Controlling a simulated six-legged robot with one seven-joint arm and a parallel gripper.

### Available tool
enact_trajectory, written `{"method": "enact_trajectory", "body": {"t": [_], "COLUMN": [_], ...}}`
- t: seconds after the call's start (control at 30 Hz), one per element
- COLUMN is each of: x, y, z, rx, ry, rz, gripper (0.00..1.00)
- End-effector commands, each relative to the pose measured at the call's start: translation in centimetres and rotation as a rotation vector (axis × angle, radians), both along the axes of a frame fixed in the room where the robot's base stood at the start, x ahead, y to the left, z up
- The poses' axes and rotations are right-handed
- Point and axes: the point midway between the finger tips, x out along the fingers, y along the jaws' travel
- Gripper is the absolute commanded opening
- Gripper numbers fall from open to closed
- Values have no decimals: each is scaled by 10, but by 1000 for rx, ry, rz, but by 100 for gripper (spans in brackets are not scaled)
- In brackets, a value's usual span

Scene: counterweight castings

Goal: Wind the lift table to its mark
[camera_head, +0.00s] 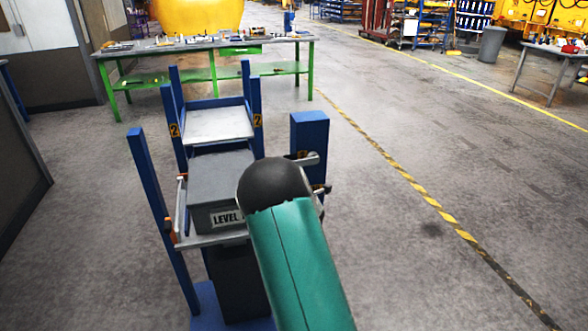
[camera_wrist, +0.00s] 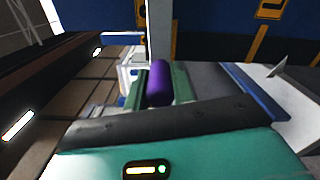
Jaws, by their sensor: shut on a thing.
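The lift table (camera_head: 190,240) is a pale platform between blue posts, carrying a grey block (camera_head: 222,172) labelled "LEVEL"; the rest of the label is hidden by my arm. A small orange piece (camera_head: 170,228) is at the platform's left edge. A blue pedestal (camera_head: 310,132) stands to the right, with a grey crank arm (camera_head: 308,158) near its top. In the wrist view, my gripper (camera_wrist: 158,88) is shut on a purple cylindrical handle (camera_wrist: 158,76), between its green fingers. My arm hides the handle and gripper in the head view. I cannot make out the mark.
Behind the lift table stands a rack (camera_head: 215,125) with a pale shelf and posts labelled "2". A green workbench (camera_head: 215,44) with small items is farther back. A low dark wall (camera_head: 18,185) is at left. The floor to the right is open, crossed by yellow-black tape (camera_head: 440,213).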

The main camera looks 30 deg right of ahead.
Motion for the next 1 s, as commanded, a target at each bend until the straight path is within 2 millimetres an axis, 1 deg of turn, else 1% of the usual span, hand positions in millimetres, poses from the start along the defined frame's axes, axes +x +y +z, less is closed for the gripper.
{"method": "enact_trajectory", "body": {"t": [0.03, 0.4, 0.67, 1.0], "x": [-1, -2, -7, -15], "y": [1, -10, -22, -45], "z": [-11, -44, -63, -82], "rx": [-41, -378, -616, -926], "ry": [24, 124, 192, 282], "rz": [1, -1, -1, -1], "gripper": [0, 0, 0, 0]}}
